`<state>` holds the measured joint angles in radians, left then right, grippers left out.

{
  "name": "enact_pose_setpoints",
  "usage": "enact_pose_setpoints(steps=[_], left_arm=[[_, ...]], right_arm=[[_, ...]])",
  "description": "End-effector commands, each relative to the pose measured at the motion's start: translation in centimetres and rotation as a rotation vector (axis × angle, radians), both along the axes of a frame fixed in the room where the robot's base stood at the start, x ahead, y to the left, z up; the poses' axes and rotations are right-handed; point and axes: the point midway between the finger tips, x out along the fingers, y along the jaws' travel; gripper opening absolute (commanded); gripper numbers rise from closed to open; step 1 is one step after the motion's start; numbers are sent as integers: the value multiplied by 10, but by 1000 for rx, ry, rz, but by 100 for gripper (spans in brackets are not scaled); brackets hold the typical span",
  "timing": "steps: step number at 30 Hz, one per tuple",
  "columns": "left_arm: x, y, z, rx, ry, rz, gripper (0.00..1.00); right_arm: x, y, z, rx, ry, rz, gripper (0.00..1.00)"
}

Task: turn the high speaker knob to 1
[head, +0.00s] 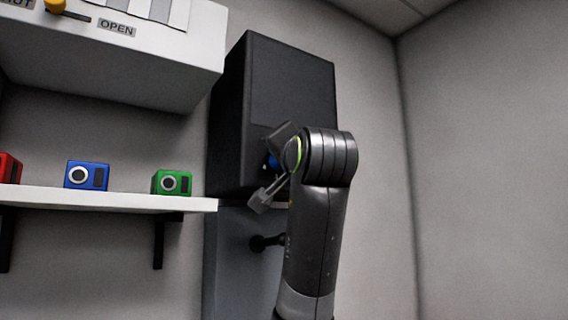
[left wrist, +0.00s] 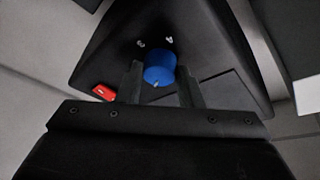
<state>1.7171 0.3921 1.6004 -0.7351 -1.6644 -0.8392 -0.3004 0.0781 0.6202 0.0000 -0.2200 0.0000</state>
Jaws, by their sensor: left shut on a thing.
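The high speaker (head: 285,75) is a tall black box against the back wall. Its blue knob (head: 272,161) shows partly behind my left gripper (head: 268,170). In the left wrist view the blue knob (left wrist: 159,68) sits between the two fingers of my left gripper (left wrist: 159,84), which are shut on it. A small white mark shows on the knob's lower edge. Two small white characters are on the speaker face (left wrist: 205,50) beyond the knob, too small to read surely. My right gripper is not in view.
A red part (left wrist: 104,92) lies beside the fingers on the speaker. A grey cabinet (head: 235,275) with a dark knob (head: 265,242) is below. Left, a white shelf (head: 110,201) holds red (head: 9,168), blue (head: 87,175) and green (head: 172,182) boxes, under a white unit (head: 150,70) marked OPEN.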

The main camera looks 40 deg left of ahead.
Motion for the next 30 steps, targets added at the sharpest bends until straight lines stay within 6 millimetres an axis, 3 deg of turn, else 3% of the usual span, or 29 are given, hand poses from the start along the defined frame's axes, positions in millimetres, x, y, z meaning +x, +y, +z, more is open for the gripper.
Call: enact_pose_setpoints(steps=[12, 13, 17, 30], left_arm=[[0, 0, 1, 2, 4, 0, 10], [0, 0, 1, 2, 4, -1, 37], [0, 0, 1, 2, 4, 0, 54], [-7, -9, -4, 2, 1, -1, 55]], right_arm=[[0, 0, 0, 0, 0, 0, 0], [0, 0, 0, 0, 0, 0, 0], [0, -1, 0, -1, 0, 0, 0], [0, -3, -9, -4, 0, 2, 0]])
